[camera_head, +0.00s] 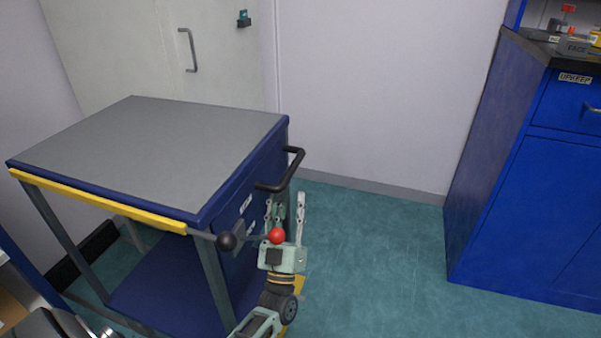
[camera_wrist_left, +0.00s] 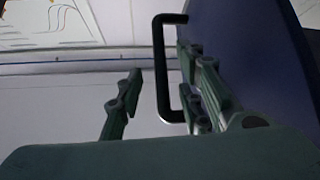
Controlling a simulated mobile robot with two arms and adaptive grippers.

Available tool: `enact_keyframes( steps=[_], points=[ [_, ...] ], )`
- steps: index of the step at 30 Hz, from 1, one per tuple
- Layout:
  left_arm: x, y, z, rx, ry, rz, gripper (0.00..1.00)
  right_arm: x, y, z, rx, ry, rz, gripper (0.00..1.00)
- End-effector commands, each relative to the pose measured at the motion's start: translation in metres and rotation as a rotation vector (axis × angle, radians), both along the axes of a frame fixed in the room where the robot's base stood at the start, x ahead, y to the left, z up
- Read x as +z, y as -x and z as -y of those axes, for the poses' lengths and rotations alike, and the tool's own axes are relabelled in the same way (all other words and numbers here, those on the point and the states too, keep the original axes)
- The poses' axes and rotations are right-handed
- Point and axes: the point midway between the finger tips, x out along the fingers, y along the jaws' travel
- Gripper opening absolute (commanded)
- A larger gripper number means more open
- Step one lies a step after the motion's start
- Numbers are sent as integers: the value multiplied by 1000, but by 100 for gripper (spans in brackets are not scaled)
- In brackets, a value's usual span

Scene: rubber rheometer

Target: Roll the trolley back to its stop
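The trolley (camera_head: 150,150) is blue with a grey top, a yellow front edge and a lower shelf. It stands at the left in the head view. Its black bar handle (camera_head: 292,172) sticks out from the right end panel; in the wrist view the handle (camera_wrist_left: 162,70) shows between the fingers, apart from the left one. My left gripper (camera_head: 286,203) is open just below the handle, fingers pointing away from me. In the wrist view its fingers (camera_wrist_left: 160,95) are spread. A black knob (camera_head: 227,241) and a red ball (camera_head: 277,236) show near the gripper. The trolley's stop cannot be made out. My right gripper is not in view.
A pale door (camera_head: 150,55) with a metal handle (camera_head: 188,50) is behind the trolley. A blue cabinet (camera_head: 530,190) labelled UPKEEP, with a dark top, stands at the right. The green floor (camera_head: 370,255) between trolley and cabinet is clear.

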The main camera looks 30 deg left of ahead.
Motion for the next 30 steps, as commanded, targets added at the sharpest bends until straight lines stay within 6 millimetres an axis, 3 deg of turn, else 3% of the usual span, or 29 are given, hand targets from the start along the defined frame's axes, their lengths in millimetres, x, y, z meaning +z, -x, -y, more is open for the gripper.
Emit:
enact_keyframes(
  steps=[5, 15, 28, 30],
  points=[
    [15, -7, -6, 7, 0, 22, 34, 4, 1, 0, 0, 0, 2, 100],
    [50, -42, -21, 5, 0, 19, 34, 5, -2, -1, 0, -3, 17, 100],
    [57, -50, -25, 5, 0, 15, 34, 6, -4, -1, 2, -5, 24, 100],
    [57, -50, -24, 5, 0, 15, 28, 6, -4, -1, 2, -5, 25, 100]
  ],
)
